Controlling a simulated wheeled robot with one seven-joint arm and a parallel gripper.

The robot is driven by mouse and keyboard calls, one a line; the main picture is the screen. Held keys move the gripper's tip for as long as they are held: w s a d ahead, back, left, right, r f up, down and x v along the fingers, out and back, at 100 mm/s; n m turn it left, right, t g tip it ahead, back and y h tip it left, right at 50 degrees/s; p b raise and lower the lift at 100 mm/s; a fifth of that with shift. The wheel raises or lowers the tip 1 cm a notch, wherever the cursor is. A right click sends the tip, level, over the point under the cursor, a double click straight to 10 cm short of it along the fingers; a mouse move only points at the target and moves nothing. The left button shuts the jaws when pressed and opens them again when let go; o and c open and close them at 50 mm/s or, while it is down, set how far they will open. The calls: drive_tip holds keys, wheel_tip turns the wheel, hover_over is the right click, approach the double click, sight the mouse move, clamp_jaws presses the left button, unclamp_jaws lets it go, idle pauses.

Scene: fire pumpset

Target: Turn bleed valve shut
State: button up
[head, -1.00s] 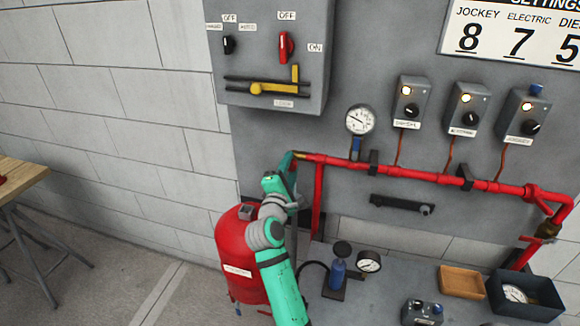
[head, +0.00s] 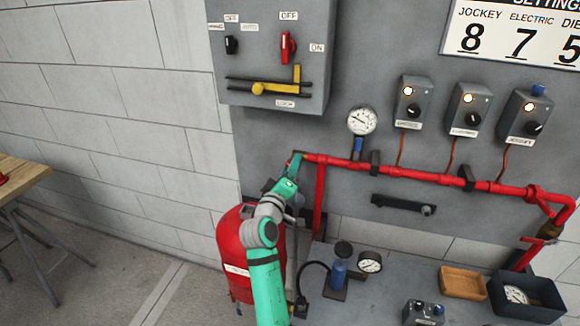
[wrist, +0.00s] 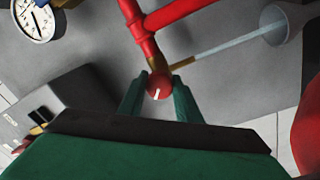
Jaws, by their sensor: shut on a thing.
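The bleed valve's red round knob (wrist: 158,86) with a white mark sits at the end of a red pipe stub in the wrist view. My gripper (wrist: 157,93) has its two green fingers on either side of the knob, shut on it. A brass spout (wrist: 184,65) points right from the stub. A pale, water-like streak (wrist: 225,41) runs from the spout into a grey funnel (wrist: 284,24). In the head view my gripper (head: 294,163) is at the left end of the red pipe (head: 400,171), and it hides the knob there.
A pressure gauge (head: 362,120) stands above the pipe. A red tank (head: 236,272) stands beside my arm. The grey bench (head: 395,281) holds a blue bottle, a small gauge, a wooden tray (head: 463,282) and a dark bin (head: 525,299). A control box (head: 268,50) hangs above.

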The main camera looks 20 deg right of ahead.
drive_tip(key=m, duration=0.5)
drive_tip(key=shift+a, duration=0.2)
drive_tip(key=m, duration=0.4)
drive_tip(key=shift+m+g, duration=0.4)
drive_tip(key=shift+f, duration=0.15)
drive_tip(key=o, duration=1)
drive_tip(key=shift+d, duration=0.15)
drive_tip(key=shift+s, duration=0.1)
drive_tip(key=shift+v, duration=5.4)
